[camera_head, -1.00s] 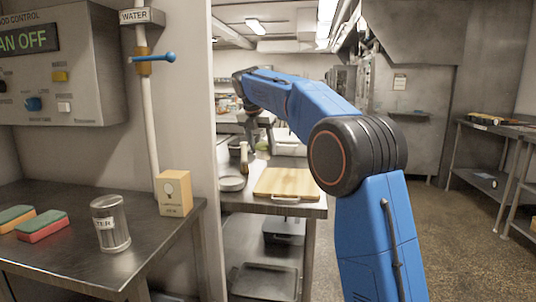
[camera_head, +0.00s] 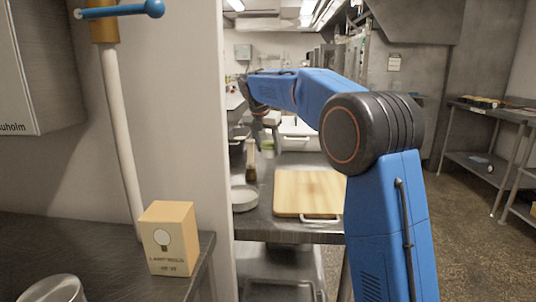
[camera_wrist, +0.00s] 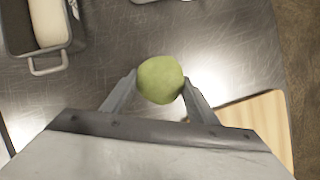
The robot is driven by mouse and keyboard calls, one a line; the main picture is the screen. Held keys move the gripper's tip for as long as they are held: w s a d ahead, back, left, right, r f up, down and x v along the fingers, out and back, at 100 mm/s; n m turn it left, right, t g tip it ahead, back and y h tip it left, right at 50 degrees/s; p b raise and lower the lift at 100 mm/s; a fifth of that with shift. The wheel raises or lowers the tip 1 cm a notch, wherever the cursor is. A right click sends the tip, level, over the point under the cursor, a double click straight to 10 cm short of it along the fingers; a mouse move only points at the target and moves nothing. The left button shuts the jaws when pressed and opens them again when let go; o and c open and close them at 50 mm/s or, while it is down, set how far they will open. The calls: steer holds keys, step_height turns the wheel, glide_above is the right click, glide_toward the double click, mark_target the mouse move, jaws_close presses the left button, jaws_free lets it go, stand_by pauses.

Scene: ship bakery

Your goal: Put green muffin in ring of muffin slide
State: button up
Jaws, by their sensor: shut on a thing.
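The green muffin (camera_wrist: 161,80) is round and pale green. In the wrist view my gripper (camera_wrist: 160,84) is shut on it, with one finger on each side, above a steel worktop (camera_wrist: 225,55). In the head view my gripper (camera_head: 266,132) is small and far off beyond the wall edge, with the green muffin (camera_head: 267,147) just visible at its fingers. I cannot make out the muffin slide or its ring in any view.
A wooden cutting board (camera_head: 308,192) lies on the worktop, with a white bowl (camera_head: 243,198) and a bottle (camera_head: 251,165) to its left. A lamp bulb box (camera_head: 170,238) stands on the near left counter. The wrist view shows a loaf pan (camera_wrist: 48,66) at upper left.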

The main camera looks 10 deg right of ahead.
mark_target(268, 153)
steer(key=shift+f, duration=1.45)
steer(key=shift+f, duration=0.1)
steer(key=o, duration=0.8)
